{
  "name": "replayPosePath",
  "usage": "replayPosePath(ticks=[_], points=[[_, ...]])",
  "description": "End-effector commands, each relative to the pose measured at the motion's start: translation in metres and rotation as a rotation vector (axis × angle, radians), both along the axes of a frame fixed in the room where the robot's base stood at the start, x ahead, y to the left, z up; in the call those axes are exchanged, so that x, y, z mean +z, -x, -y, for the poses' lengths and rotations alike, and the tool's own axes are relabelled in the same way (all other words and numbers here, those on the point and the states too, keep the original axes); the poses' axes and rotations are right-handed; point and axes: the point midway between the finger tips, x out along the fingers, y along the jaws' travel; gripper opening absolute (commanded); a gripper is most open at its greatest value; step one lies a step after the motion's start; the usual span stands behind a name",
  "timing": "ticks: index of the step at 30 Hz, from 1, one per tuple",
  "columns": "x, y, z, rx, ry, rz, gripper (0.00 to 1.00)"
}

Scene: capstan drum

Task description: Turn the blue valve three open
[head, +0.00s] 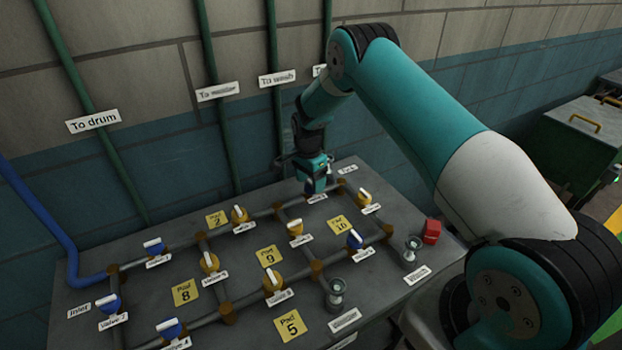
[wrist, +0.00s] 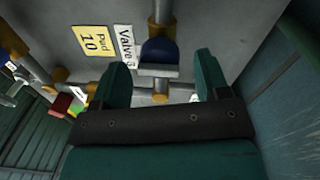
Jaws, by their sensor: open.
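The blue valve three (wrist: 158,52) is on a grey pipe beside its "Valve 3" label (wrist: 128,45) in the wrist view. Its white handle (wrist: 158,71) appears to lie crosswise to the pipe through the valve. My gripper (wrist: 163,66) is open, with one dark green finger on each side of the handle and visible gaps between. In the head view my gripper (head: 314,188) points down over the valve at the back of the bench and hides most of it; part of the label (head: 316,198) shows below.
The grey bench (head: 150,215) carries a pipe grid with several blue and yellow valves. A yellow valve (head: 366,199) stands to the right. A red box (head: 431,232) and gauges (head: 336,292) are near the front right. The wall (head: 160,100) rises close behind.

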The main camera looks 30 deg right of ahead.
Motion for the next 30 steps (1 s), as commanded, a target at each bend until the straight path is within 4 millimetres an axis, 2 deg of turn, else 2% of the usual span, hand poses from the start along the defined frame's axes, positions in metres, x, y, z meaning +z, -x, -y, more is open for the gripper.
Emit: replayPosePath(ticks=[6,13,19,30], points=[[-0.0114,0.0010,0.0002,0.000,0.000,0.000,0.69],[-0.0120,0.0009,0.0002,0.000,0.000,0.000,0.69],[-0.0118,0.0009,0.0002,0.000,0.000,0.001,0.23],[-0.0126,0.0001,-0.0003,0.043,0.000,0.003,0.22]])
